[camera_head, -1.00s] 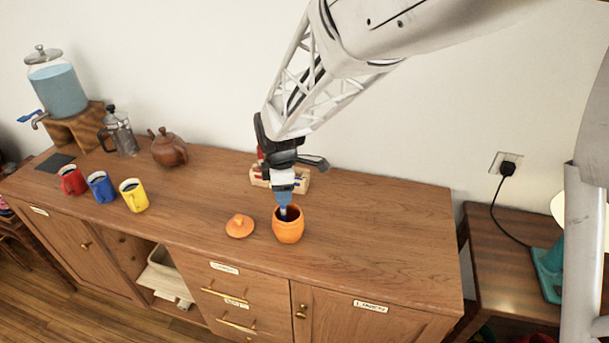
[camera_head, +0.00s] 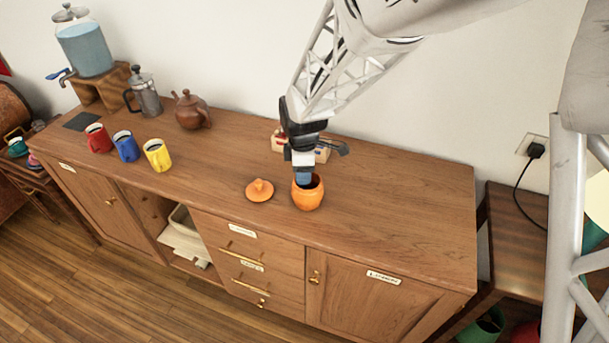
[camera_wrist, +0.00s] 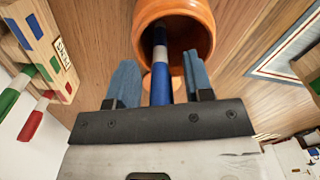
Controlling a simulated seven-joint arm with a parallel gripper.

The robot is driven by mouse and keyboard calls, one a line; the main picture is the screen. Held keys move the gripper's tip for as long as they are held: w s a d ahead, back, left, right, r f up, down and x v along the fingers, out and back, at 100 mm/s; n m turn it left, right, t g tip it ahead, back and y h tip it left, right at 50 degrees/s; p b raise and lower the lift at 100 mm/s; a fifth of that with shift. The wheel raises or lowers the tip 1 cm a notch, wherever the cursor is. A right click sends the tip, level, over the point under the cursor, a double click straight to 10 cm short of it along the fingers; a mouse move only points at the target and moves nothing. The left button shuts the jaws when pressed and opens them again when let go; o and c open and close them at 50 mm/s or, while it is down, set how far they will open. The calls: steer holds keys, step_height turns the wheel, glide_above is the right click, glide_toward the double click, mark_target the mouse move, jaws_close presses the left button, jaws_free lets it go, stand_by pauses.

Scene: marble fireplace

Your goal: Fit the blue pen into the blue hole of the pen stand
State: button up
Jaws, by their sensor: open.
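The blue pen (camera_wrist: 161,86), with a white band, stands in the orange pot (camera_wrist: 205,20), its lower end inside the pot. My gripper (camera_wrist: 160,78) is open, with one blue finger on each side of the pen. In the head view, my gripper (camera_head: 304,178) points down at the mouth of the pot (camera_head: 308,198) and hides the pen. The wooden pen stand (camera_head: 322,154) is behind my gripper, partly covered by it. In the wrist view, the stand (camera_wrist: 62,88) at left shows blue, green and red squares; a green pen (camera_wrist: 16,92) and a red pen (camera_wrist: 34,122) stick out from it.
The orange lid (camera_head: 259,190) lies left of the pot. Red (camera_head: 98,139), blue (camera_head: 126,147) and yellow (camera_head: 158,155) mugs, a teapot (camera_head: 191,112) and a French press (camera_head: 145,94) are farther left. The cabinet top (camera_head: 410,200) is clear to the right.

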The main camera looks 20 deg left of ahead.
jaws_close()
steer(key=shift+r, duration=0.1)
steer(key=shift+r, duration=4.95)
